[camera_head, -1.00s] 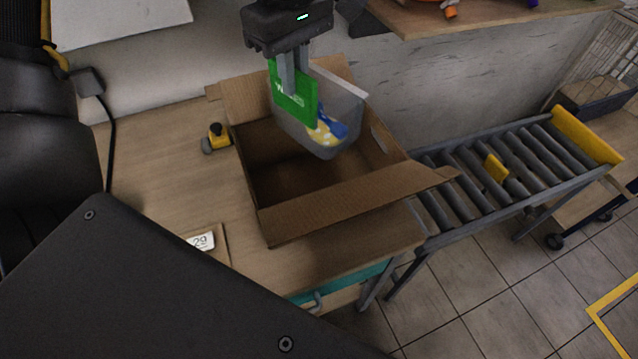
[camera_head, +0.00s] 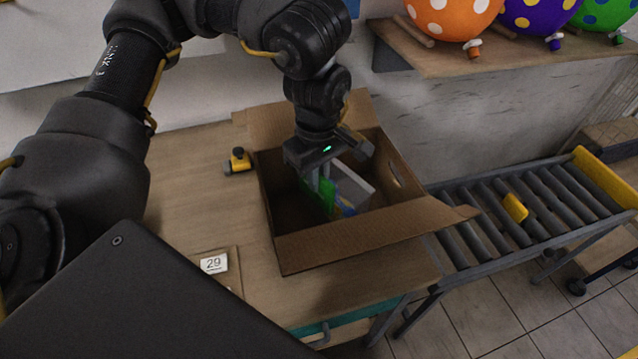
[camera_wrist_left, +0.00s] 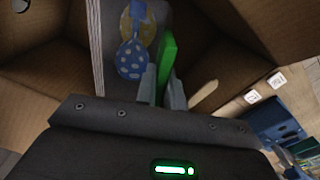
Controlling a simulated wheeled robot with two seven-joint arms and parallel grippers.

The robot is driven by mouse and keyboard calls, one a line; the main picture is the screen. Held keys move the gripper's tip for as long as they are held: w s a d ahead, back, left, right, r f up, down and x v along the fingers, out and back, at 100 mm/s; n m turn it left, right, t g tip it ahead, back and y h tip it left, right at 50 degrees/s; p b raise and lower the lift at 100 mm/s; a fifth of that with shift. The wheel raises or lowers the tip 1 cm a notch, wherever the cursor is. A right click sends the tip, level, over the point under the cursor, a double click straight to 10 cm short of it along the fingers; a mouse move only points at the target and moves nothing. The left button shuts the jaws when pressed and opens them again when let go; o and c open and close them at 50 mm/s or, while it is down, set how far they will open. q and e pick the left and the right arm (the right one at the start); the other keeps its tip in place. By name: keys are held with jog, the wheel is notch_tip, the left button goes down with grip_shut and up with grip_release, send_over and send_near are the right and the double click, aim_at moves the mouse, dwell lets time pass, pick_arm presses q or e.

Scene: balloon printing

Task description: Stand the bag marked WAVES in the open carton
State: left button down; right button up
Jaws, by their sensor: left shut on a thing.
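The open carton (camera_head: 370,232) stands on the wooden table with its flaps spread. My left gripper (camera_head: 318,180) reaches down into it from above, shut on the green header card (camera_head: 324,197) of a bag. The bag's clear grey pouch (camera_head: 352,186) is inside the carton, partly hidden by the gripper. In the left wrist view the green card (camera_wrist_left: 166,62) is between the fingers (camera_wrist_left: 163,88), and blue and yellow dotted balloons (camera_wrist_left: 131,58) show beside it. The card's lettering is not readable now. I cannot tell whether the bag touches the carton floor. My right gripper is not in view.
A small yellow-and-black item (camera_head: 238,160) stands left of the carton. A card marked 29 (camera_head: 214,263) lies on the table in front. A roller conveyor (camera_head: 490,215) runs off to the right. A shelf (camera_head: 470,58) with dotted balloons is above, behind the carton.

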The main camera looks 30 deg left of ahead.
pick_arm(q)
notch_tip(320, 180, down, 3)
jog(key=shift+r, duration=0.15)
jog(key=c, duration=1.5)
grip_release()
notch_tip(320, 180, up, 12)
jog(key=shift+r+b, duration=0.1)
jog(key=shift+b, duration=0.35)
